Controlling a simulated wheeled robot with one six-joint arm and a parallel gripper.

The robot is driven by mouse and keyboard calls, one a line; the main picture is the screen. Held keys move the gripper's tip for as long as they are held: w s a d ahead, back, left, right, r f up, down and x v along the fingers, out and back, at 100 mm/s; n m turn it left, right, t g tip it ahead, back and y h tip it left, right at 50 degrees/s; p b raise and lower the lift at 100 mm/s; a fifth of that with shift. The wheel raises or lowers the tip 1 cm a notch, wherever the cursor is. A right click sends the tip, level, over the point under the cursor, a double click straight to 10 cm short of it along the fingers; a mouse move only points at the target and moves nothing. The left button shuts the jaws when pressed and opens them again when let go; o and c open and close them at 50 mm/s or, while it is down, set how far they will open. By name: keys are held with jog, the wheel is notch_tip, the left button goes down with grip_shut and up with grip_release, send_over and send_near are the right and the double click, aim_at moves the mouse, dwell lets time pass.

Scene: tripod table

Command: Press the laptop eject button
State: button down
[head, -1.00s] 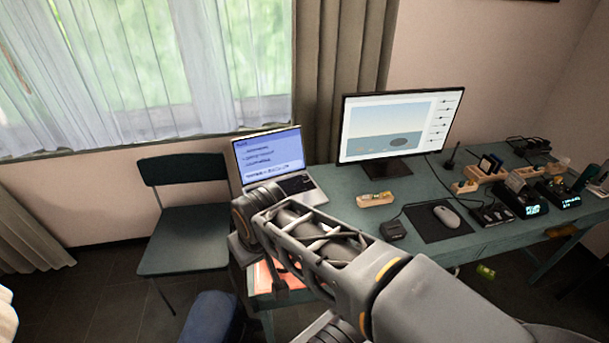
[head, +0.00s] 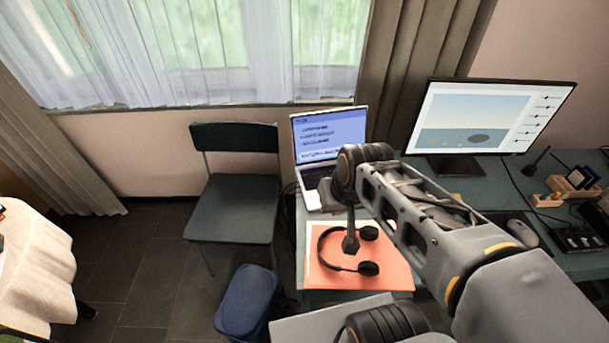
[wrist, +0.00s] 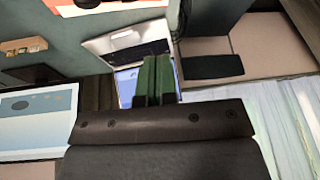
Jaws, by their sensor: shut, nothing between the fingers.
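The open laptop (head: 329,136) stands at the left end of the green desk, with a blue text page on its screen. My arm covers part of its keyboard side in the head view. In the wrist view the laptop (wrist: 122,38) is upside down, partly behind my gripper (wrist: 157,60). The gripper's two green fingers are together and empty, pointing toward the laptop in that picture. I cannot tell whether they touch it. The eject button cannot be made out in either view.
A headset (head: 330,258) lies on an orange mat (head: 385,277) in front of the laptop. A monitor (head: 480,118) stands to the right. A dark chair (head: 235,207) and a blue bin (head: 247,303) are to the left. Floor (head: 150,270) beyond them is open.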

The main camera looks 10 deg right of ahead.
jog(key=w+a+f+m+t+y+p, duration=0.15)
jog(key=w+m, duration=0.35)
jog(key=w, duration=0.5)
jog(key=w+a+r+m+y+p, duration=0.1)
jog(key=w+a+m+y+p, duration=0.2)
jog(key=w, duration=0.8)
jog(key=w+d+f+m+t, duration=0.1)
jog(key=w+d+f+m, duration=0.1)
jog(key=w+f+m, duration=0.4)
jog(key=w+d+f+m+t, duration=0.1)
jog(key=w+d+f+m, duration=0.2)
jog(key=w+f+m, duration=0.3)
notch_tip(320, 180, down, 2)
jog(key=w, duration=0.3)
jog(key=shift+d+t+p, duration=0.25)
jog(key=shift+t+p, duration=0.1)
jog(key=shift+p, duration=0.05)
jog(key=shift+s+f+h, duration=0.1)
jog(key=shift+f+h, duration=0.1)
jog(key=shift+h, duration=0.05)
jog(key=b, duration=0.6)
send_over(304, 176)
notch_tip(304, 176, down, 8)
jog(key=shift+r, duration=0.25)
jog(key=shift+f+b, duration=0.55)
jog(key=shift+b, duration=0.15)
